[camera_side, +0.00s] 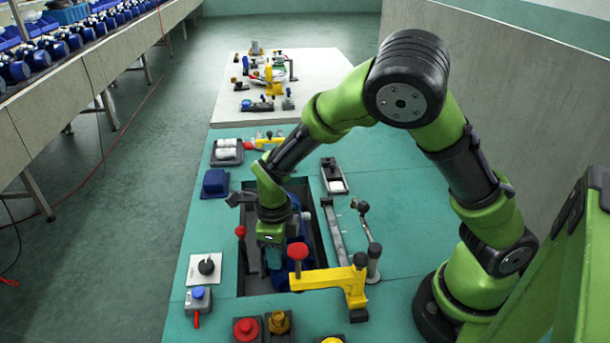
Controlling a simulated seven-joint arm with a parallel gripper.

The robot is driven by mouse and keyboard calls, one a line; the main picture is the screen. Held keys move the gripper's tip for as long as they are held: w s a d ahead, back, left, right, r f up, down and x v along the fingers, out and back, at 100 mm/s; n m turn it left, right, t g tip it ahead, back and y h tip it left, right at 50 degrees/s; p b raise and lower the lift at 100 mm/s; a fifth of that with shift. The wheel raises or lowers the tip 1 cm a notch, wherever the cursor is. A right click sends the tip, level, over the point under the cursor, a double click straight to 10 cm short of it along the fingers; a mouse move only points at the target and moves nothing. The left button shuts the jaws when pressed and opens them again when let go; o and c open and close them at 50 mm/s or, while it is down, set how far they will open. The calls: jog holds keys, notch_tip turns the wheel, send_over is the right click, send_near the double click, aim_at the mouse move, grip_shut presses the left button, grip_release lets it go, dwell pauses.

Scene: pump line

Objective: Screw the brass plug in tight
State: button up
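My gripper (271,238) points down over the dark-walled recess in the green table, at its left half. Its fingertips are too small and partly hidden to tell whether they are open or shut, or whether they hold anything. A blue pump body (298,256) sits in the recess, just right of my gripper and partly covered by it. No plug can be made out at the pump. A brass-coloured round piece (279,322) sits in a dark holder at the front edge, apart from my gripper; I cannot tell if it is the plug.
A yellow clamp arm (325,279) with a red knob (297,251) reaches over the recess from the right. A red knob piece (246,328) sits beside the brass-coloured one. A blue box (215,183) and a tray with white cylinders (228,150) stand behind left.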

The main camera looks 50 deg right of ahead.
jog(key=shift+r, duration=0.1)
jog(key=shift+r, duration=2.2)
jog(key=shift+n, duration=0.6)
jog(key=shift+s+f+n, duration=0.2)
jog(key=shift+s+n, duration=0.05)
jog(key=shift+n, duration=0.85)
jog(key=s+d+r+n+t, duration=0.2)
jog(key=s+r+n, duration=0.2)
jog(key=r+n, duration=0.2)
jog(key=s+d+r+n+t+y, duration=0.1)
jog(key=s+r+n, duration=0.3)
jog(key=n, duration=0.5)
jog(key=s+d+r+n+t+y, duration=0.1)
jog(key=s+d+r+n+t, duration=0.2)
jog(key=r+n, duration=0.5)
jog(key=shift+s+d+r+t, duration=0.4)
jog(key=shift+d+r+t, duration=0.1)
jog(key=shift+d+t, duration=0.1)
